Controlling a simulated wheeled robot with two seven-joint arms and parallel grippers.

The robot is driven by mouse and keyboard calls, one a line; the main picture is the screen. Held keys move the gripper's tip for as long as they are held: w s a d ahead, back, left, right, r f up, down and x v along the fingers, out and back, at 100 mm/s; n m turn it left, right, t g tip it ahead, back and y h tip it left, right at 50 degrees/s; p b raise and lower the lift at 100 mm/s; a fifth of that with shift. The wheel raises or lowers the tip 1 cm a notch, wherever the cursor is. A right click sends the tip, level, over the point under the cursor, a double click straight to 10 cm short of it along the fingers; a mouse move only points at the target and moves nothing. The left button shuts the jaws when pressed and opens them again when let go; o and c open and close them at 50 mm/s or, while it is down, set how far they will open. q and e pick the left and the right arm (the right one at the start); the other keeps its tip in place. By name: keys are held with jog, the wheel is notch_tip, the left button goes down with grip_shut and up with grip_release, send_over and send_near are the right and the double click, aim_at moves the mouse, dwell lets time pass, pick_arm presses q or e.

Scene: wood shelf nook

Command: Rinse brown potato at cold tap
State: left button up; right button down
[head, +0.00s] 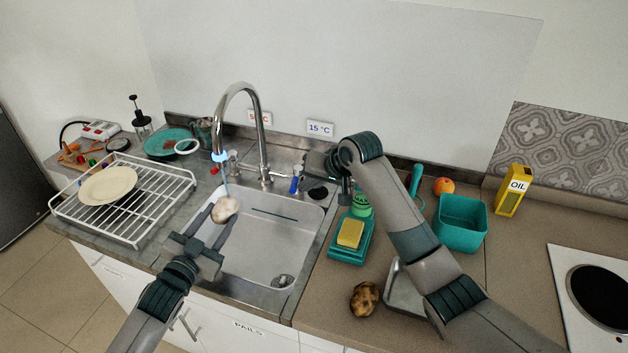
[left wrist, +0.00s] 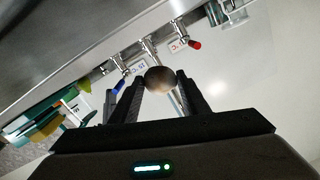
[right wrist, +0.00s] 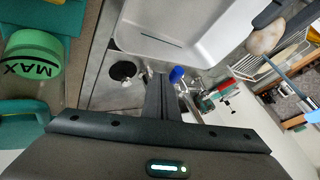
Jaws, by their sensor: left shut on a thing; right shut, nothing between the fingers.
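A pale brown potato (head: 225,208) is between the fingers of my left gripper (head: 216,222), over the left part of the sink (head: 262,238). It also shows in the left wrist view (left wrist: 160,80). A thin bluish stream (head: 225,184) runs from the tap spout (head: 220,156) down onto the potato. The blue cold tap handle (head: 296,185) is right of the tap's base. My right gripper (right wrist: 166,84) is shut and empty, with its tips close beside the blue handle (right wrist: 177,74); I cannot tell if they touch.
A dish rack (head: 140,222) with a plate (head: 107,185) stands left of the sink. Right of it are a sponge (head: 350,234) on a teal tray, a green MAX container (right wrist: 32,55), a teal bin (head: 461,224), an orange and an oil carton (head: 513,190). A red tap handle (left wrist: 195,44) is also there.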

aim_at(295, 187)
jog(key=shift+w+a+f, duration=0.15)
jog(key=shift+a, duration=0.1)
jog(key=shift+s+a+m+t+h, duration=0.15)
jog(key=shift+a+m, duration=0.25)
jog(key=shift+a, duration=0.25)
jog(key=shift+s+a+m+t+h, duration=0.15)
jog(key=shift+a+m, duration=0.25)
jog(key=shift+a, duration=0.2)
jog(key=shift+d, duration=0.1)
pick_arm(q)
jog(key=shift+d, duration=0.1)
